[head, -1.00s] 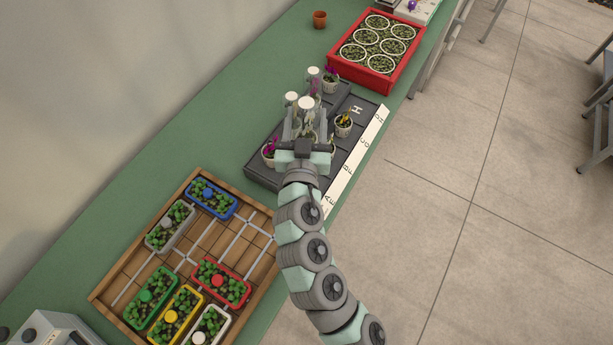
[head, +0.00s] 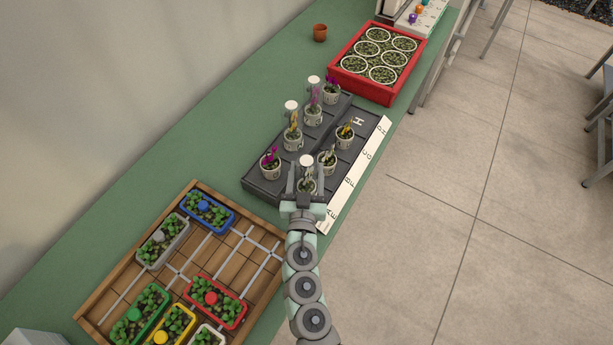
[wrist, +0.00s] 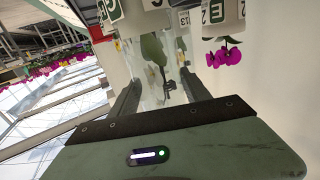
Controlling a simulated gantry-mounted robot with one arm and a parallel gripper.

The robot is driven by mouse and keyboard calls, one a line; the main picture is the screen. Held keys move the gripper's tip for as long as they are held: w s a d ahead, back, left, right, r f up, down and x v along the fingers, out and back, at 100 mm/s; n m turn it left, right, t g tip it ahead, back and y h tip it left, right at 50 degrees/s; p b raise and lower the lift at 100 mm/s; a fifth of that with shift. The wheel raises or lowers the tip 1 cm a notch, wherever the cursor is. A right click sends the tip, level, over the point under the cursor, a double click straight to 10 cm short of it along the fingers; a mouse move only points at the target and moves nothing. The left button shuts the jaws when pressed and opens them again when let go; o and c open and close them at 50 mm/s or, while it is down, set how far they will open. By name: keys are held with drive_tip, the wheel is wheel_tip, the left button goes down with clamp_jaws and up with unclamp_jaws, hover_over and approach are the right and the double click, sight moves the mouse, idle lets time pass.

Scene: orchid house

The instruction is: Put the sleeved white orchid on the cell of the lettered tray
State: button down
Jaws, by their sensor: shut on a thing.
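My gripper (head: 307,184) is shut on a clear-sleeved orchid with a white top (head: 306,161) and a pale pot, at the near end of the dark tray. I cannot tell whether the pot touches the tray. The lettered tray (head: 262,193) has a white strip (head: 352,178) with letters along its right side. The cell marked H (head: 357,121) at the far right is bare.
Several potted orchids stand in other cells: sleeved yellow (head: 292,133) and pink (head: 313,108), bare purple (head: 270,160), white (head: 328,158) and yellow (head: 345,134). A wooden planter tray (head: 88,318) lies nearer, a red crate (head: 338,82) farther. The green bench (head: 215,130) is clear at left.

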drive_tip(key=shift+f, duration=0.7)
drive_tip(key=shift+f+b, duration=0.2)
drive_tip(key=shift+b, duration=0.1)
drive_tip(key=c, duration=0.5)
unclamp_jaws()
drive_tip(key=shift+r, duration=0.15)
drive_tip(key=shift+r+p, duration=0.2)
drive_tip(key=shift+p, duration=0.15)
drive_tip(key=s+b, duration=0.2)
drive_tip(key=s, duration=1)
drive_tip(key=shift+a, duration=0.4)
